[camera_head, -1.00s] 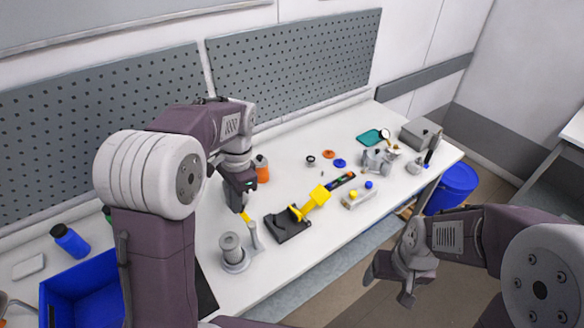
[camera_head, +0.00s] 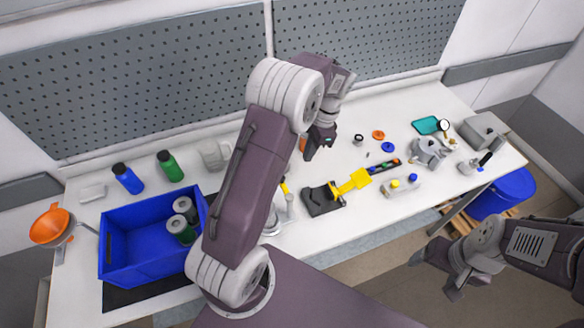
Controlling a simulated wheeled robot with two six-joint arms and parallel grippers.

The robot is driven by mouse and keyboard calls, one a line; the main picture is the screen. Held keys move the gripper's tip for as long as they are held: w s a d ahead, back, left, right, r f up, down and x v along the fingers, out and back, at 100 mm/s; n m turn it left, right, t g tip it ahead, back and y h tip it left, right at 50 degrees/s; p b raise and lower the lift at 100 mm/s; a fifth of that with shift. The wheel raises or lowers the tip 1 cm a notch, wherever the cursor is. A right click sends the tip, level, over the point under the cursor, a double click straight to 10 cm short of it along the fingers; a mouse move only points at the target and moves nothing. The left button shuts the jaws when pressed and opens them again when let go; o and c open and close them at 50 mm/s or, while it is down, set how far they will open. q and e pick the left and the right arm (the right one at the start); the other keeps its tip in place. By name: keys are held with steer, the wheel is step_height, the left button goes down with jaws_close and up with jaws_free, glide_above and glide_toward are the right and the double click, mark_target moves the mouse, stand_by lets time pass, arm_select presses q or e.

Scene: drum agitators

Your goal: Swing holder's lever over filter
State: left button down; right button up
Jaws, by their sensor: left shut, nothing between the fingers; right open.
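The grey holder (camera_head: 272,226) stands on the bench, mostly hidden behind my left arm. Its lever (camera_head: 289,206) stands up at its right side, with a yellow end (camera_head: 284,187) showing beside my arm. The filter is not clearly visible; my arm covers that spot. My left gripper (camera_head: 309,154) is shut and empty, above the bench, behind and right of the lever and apart from it. My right gripper (camera_head: 437,277) is open and empty, low at the right, in front of the bench.
A black base with a yellow tool (camera_head: 350,183) lies right of the holder. An orange bottle (camera_head: 302,143) is partly hidden by my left gripper. A blue crate (camera_head: 150,264) with green cans stands left. Metal parts (camera_head: 428,150) and a blue drum (camera_head: 503,194) are at the right.

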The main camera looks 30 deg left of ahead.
mark_target(284, 185)
arm_select(q)
steer(key=s+a+f+p, duration=0.2)
steer(key=s+a+f, duration=0.1)
steer(key=f, duration=0.3)
steer(key=shift+s+a+p, duration=0.4)
steer(key=shift+s, duration=0.3)
arm_select(e)
steer(key=r, duration=0.3)
steer(key=shift+s+r, duration=0.2)
steer(key=shift+s, duration=0.15)
arm_select(q)
steer(key=shift+w, duration=0.1)
arm_select(e)
steer(key=shift+w, duration=0.15)
